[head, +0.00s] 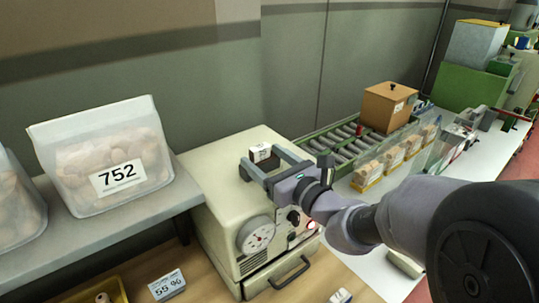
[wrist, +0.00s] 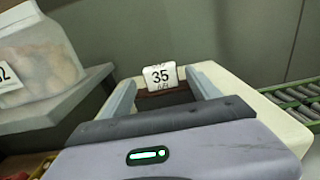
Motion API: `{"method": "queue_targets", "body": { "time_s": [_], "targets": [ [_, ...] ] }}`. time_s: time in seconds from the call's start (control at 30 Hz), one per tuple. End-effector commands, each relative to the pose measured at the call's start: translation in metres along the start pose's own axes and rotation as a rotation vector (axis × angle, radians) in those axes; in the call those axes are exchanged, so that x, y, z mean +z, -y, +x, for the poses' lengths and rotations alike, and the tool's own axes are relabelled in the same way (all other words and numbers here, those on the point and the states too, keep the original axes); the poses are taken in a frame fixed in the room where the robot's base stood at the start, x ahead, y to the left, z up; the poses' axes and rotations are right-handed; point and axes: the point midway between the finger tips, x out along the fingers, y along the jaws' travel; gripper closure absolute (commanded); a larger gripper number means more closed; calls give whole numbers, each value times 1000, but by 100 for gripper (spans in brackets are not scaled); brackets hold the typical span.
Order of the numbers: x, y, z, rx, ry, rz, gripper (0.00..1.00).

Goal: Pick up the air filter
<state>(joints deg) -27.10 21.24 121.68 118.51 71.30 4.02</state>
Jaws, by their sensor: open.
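A small white block with a dark marking (head: 260,152) sits on top of the cream machine (head: 225,175) in the head view. In the wrist view its white face reads 35 (wrist: 160,75), with a dark brown part below it. No other thing here looks like an air filter, but I cannot read the small print to be sure. My gripper (head: 263,164) is open over the machine's top, and the block shows between its fingertips. In the wrist view the fingers (wrist: 161,86) lie on either side of it, with gaps. Nothing is held.
A roller conveyor (head: 340,148) with a brown box (head: 387,107) lies at right. A wall (head: 150,60) rises behind. A 59 % card (head: 167,285) lies on the lower table.

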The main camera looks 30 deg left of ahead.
Motion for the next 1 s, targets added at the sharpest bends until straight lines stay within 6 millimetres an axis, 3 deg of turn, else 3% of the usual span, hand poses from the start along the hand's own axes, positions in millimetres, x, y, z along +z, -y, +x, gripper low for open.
{"method": "queue_targets", "body": {
  "time_s": [0.3, 0.57, 0.9, 1.0],
  "targets": [
    [1, 2, 52, 2, -1, -2, 29],
    [2, 2, 58, 0, 0, -1, 29],
    [2, 2, 58, 0, 0, -2, 94],
    [2, 2, 58, 0, 0, -2, 95]
  ]
}}
